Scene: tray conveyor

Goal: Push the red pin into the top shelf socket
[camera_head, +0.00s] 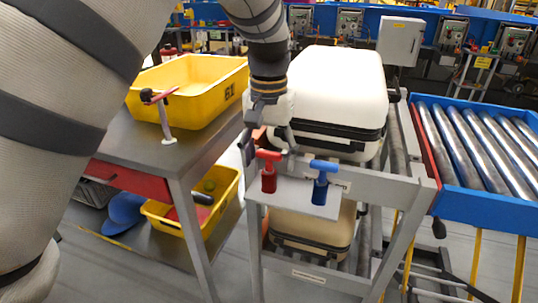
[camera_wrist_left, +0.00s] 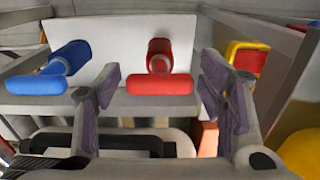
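The red pin (camera_head: 269,172), with a T-shaped handle, stands on the small grey-white shelf plate (camera_head: 290,196) at the front of the conveyor frame. A blue T-handled pin (camera_head: 320,183) stands to its right. My left gripper (camera_head: 268,143) is just above and behind the red pin in the head view. In the left wrist view my left gripper (camera_wrist_left: 161,88) is open, with one finger on each side of the red pin (camera_wrist_left: 160,70). I see no finger touching it. The blue pin (camera_wrist_left: 55,72) lies outside the left finger. The socket is not visible. My right gripper is out of view.
A white case (camera_head: 338,85) sits on the conveyor behind the pins, with a beige case (camera_head: 310,232) below. A metal table (camera_head: 160,145) with a yellow bin (camera_head: 190,92) and a red-handled lever (camera_head: 161,105) stands left. A blue-framed roller conveyor (camera_head: 485,205) is right.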

